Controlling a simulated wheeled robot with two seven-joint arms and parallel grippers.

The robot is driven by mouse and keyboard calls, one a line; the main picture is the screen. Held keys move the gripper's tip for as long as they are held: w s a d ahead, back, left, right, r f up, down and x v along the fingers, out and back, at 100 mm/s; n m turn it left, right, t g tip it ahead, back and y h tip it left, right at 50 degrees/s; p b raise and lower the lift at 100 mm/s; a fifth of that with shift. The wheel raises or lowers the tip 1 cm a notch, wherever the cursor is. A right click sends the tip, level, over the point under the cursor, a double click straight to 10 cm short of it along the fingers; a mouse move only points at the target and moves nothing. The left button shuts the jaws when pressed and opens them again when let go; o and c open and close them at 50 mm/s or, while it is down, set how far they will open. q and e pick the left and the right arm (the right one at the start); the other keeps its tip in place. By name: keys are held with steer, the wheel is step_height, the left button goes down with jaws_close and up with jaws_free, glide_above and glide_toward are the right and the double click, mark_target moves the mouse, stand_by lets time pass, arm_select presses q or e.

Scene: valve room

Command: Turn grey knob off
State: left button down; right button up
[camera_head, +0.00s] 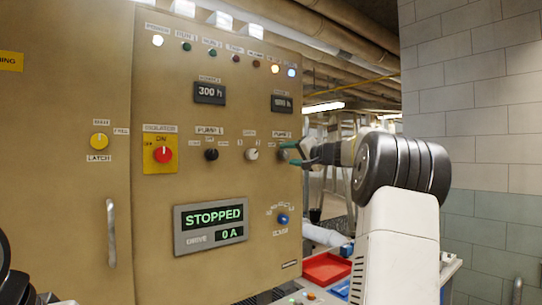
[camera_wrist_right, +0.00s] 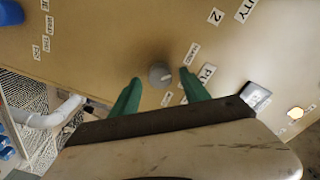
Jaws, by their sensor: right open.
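The grey knob (camera_wrist_right: 160,74) is round with a pale pointer line and sits on the tan control panel (camera_head: 150,210). In the head view the knob (camera_head: 283,154) is under the PUMP 2 label, partly hidden by my right gripper (camera_head: 297,152). My right gripper has green fingers and comes in from the right. In the right wrist view its fingers are apart, with the knob between their tips and nothing clamped. I cannot tell whether a finger touches the knob. My left gripper is not in view.
A white selector (camera_head: 252,154), a black knob (camera_head: 211,154) and a red isolator knob (camera_head: 164,154) line up to the left. A blue knob (camera_head: 283,219) is below. The display (camera_head: 211,226) reads STOPPED, 0 A. A red tray (camera_head: 327,268) lies at lower right.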

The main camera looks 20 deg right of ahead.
steer(key=shift+w+a, duration=0.15)
steer(key=shift+w, duration=0.25)
jaws_close()
steer(key=shift+m, duration=0.3)
steer(key=m, duration=0.4)
steer(key=shift+f+m, duration=0.1)
steer(key=shift+m, duration=1.9)
